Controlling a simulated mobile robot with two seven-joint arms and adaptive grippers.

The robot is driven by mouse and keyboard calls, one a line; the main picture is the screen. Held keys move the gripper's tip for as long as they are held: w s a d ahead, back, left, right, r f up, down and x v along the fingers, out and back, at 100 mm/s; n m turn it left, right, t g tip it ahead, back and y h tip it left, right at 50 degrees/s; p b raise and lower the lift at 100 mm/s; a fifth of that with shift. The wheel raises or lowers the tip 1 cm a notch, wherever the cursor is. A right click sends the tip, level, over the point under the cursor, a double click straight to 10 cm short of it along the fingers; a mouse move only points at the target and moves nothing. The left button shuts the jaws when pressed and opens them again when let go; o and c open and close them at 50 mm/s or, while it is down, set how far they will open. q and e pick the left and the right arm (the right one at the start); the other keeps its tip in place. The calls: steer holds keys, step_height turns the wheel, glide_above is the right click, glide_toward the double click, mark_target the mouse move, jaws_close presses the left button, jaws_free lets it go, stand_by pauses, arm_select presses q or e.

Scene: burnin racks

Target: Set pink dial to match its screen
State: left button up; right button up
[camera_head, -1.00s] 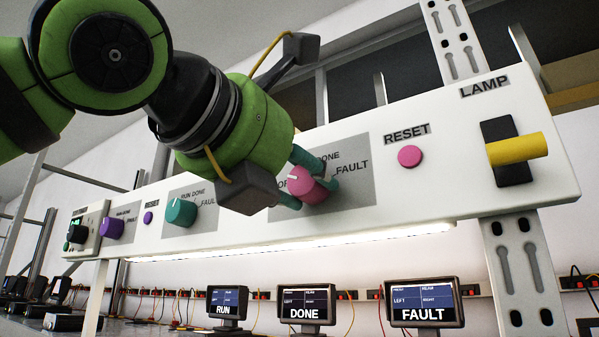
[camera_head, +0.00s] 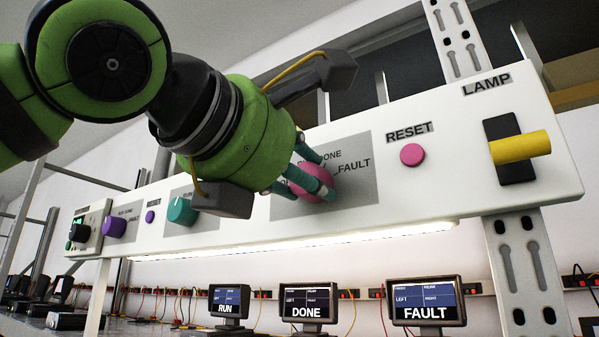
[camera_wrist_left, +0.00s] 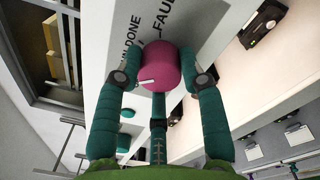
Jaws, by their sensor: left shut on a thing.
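The pink dial (camera_head: 303,184) sits on a grey plate (camera_head: 358,191) on the white panel, with DONE and FAULT labels readable. My left gripper (camera_head: 312,172) is shut on the dial, its teal fingers on either side. In the left wrist view the pink dial (camera_wrist_left: 161,62) is between the fingertips (camera_wrist_left: 160,78), and its white mark points left and slightly down, on the side of the partly hidden RUN label. Below the panel stand screens reading RUN (camera_head: 229,300), DONE (camera_head: 307,302) and FAULT (camera_head: 425,301). I cannot tell which belongs to the pink dial.
The white panel (camera_head: 440,205) also carries a pink RESET button (camera_head: 412,155), a yellow LAMP lever (camera_head: 520,146), a teal dial (camera_head: 181,211), partly beside my gripper, a purple dial (camera_head: 115,228) and a small purple button (camera_head: 150,217). Slotted metal uprights (camera_head: 521,270) stand at right.

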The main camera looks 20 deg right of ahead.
arm_select(q)
steer(key=shift+a+r+m+p, duration=0.1)
steer(key=shift+m+p, duration=0.15)
steer(key=shift+m, duration=1.55)
steer(key=shift+r+m+p, duration=0.1)
steer(key=shift+m+p, duration=0.15)
steer(key=shift+m, duration=1.55)
steer(key=o, duration=1.1)
steer(key=shift+o, duration=0.2)
steer(key=shift+d+f, duration=0.1)
steer(key=shift+d, duration=0.15)
steer(key=shift+f, duration=0.1)
